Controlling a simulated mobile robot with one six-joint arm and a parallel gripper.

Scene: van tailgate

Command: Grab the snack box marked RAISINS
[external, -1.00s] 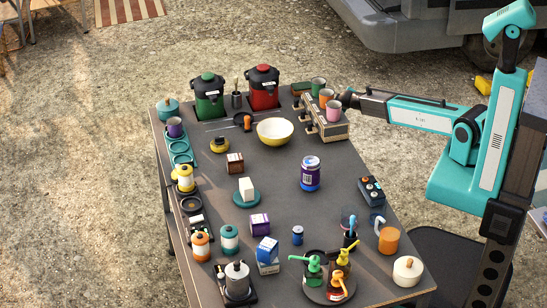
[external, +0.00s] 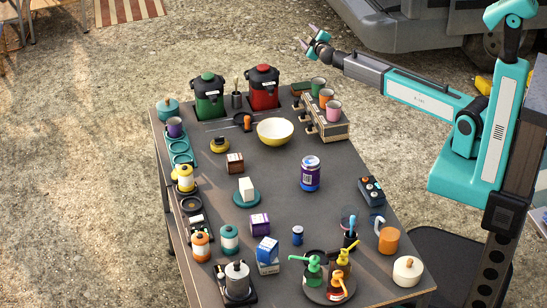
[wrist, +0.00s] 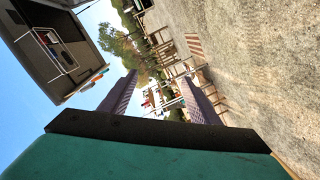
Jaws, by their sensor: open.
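No lettering that reads RAISINS is legible in these frames. Two small boxes stand on the dark table (external: 285,185) in the external view: a brown one (external: 235,163) left of centre and a purple one with a pale face (external: 260,224) nearer the front. I cannot tell which is marked RAISINS. My gripper (external: 307,37) is open and empty, raised beyond the table's back edge and far from both boxes. In the wrist view its two fingers (wrist: 158,82) stand apart with nothing between them, and neither box shows.
A cup rack (external: 328,123) and a yellow bowl (external: 275,131) stand toward the back. A blue-and-white carton (external: 267,254) stands close to the purple box. The table between bowl and jar is mostly clear.

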